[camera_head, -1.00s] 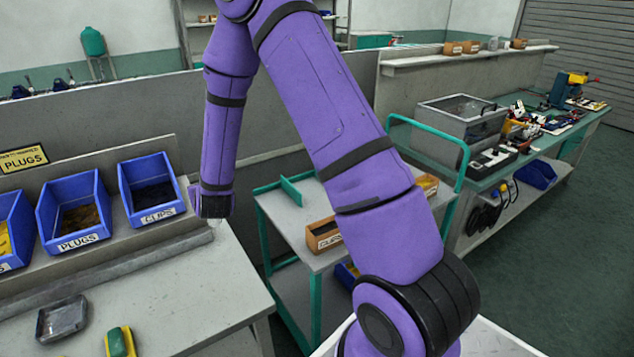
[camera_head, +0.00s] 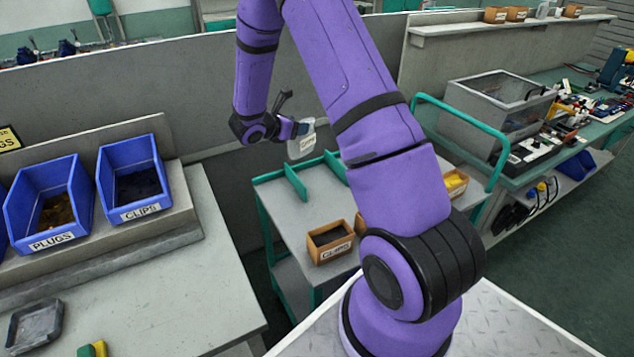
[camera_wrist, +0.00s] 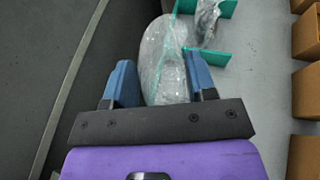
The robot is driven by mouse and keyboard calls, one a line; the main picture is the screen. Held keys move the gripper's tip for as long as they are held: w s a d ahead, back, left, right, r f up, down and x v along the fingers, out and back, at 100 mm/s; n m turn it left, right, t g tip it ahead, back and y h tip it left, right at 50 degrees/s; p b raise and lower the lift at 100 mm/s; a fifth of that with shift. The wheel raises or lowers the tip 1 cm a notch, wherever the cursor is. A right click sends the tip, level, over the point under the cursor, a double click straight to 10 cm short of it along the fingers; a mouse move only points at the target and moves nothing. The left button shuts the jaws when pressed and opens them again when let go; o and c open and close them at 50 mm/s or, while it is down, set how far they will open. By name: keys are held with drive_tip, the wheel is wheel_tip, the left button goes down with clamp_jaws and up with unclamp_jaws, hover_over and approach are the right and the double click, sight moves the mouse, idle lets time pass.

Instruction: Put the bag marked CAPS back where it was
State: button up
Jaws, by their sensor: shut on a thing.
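My gripper (camera_head: 296,129) is shut on a clear plastic bag (camera_head: 301,147), which hangs from the fingers above the back of the trolley. The bag has a small pale label, too small to read surely. In the wrist view the bag (camera_wrist: 158,45) lies between the two blue fingers of my gripper (camera_wrist: 160,75). The trolley top (camera_head: 305,210) is grey with green upright dividers (camera_head: 295,184). In the wrist view another clear bag (camera_wrist: 207,20) sits between the green dividers (camera_wrist: 212,57), just right of the held bag.
A CLIPS carton (camera_head: 331,243) stands on the trolley's front part, with a carton of yellow items (camera_head: 455,183) to the right. A green handle rail (camera_head: 463,110) rises at its right. Blue PLUGS (camera_head: 48,205) and CLIPS (camera_head: 133,180) bins stand on the left bench. A grey partition rises behind.

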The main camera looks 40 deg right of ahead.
drive_tip(key=s+d+f+m+g, duration=0.3)
drive_tip(key=f+g, duration=0.1)
drive_tip(key=f, duration=0.6)
drive_tip(key=shift+s+m+y, duration=0.3)
drive_tip(key=shift+m+y, duration=0.1)
drive_tip(key=shift+f, duration=0.25)
drive_tip(key=o, duration=0.9)
